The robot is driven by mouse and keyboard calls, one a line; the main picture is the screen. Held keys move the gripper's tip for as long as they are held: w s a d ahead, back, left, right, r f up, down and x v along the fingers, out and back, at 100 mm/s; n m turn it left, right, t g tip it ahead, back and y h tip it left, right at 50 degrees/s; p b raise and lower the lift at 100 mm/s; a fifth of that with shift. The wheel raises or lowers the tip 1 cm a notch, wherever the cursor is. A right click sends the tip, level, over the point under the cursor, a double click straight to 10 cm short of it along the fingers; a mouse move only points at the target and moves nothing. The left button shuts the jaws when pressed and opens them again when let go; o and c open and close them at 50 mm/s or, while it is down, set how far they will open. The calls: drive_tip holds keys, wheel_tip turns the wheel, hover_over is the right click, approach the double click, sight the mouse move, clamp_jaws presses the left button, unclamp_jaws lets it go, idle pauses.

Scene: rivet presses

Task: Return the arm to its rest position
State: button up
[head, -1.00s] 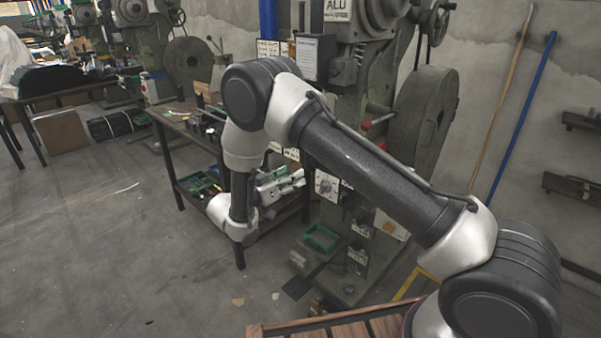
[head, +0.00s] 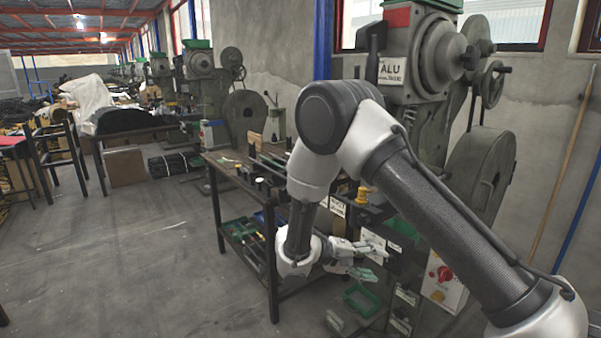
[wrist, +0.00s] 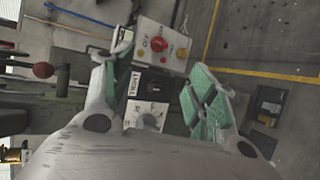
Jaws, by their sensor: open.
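My arm spans the right and middle of the head view, bent at the elbow with the forearm hanging down. My gripper (head: 371,258) is at its lower end, pointing right, beside the table and in front of the press base. In the wrist view my gripper (wrist: 163,100) shows its two green-padded fingers spread apart with nothing between them. Beyond the fingers is a control box (wrist: 163,45) with a red button, and a panel with a dial (wrist: 147,117).
A work table (head: 225,172) with tools and bins on its lower shelf stands just left of my forearm. The large green rivet press (head: 425,60) stands behind my arm. A green bin (head: 362,300) is low below the gripper. The floor (head: 130,250) at left is clear.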

drive_tip(key=s+d+r+m+t+y, duration=0.1)
drive_tip(key=s+d+r+y, duration=0.5)
drive_tip(key=s+r, duration=0.7)
drive_tip(key=s+d+r+m+t+y, duration=0.1)
drive_tip(key=s+d+r+m+y, duration=0.1)
drive_tip(key=s+d+r+y, duration=0.5)
drive_tip(key=s+d+r, duration=0.3)
drive_tip(key=s+r, duration=0.3)
drive_tip(key=r, duration=0.1)
drive_tip(key=shift+d+r+y, duration=0.2)
drive_tip(key=shift+y, duration=0.1)
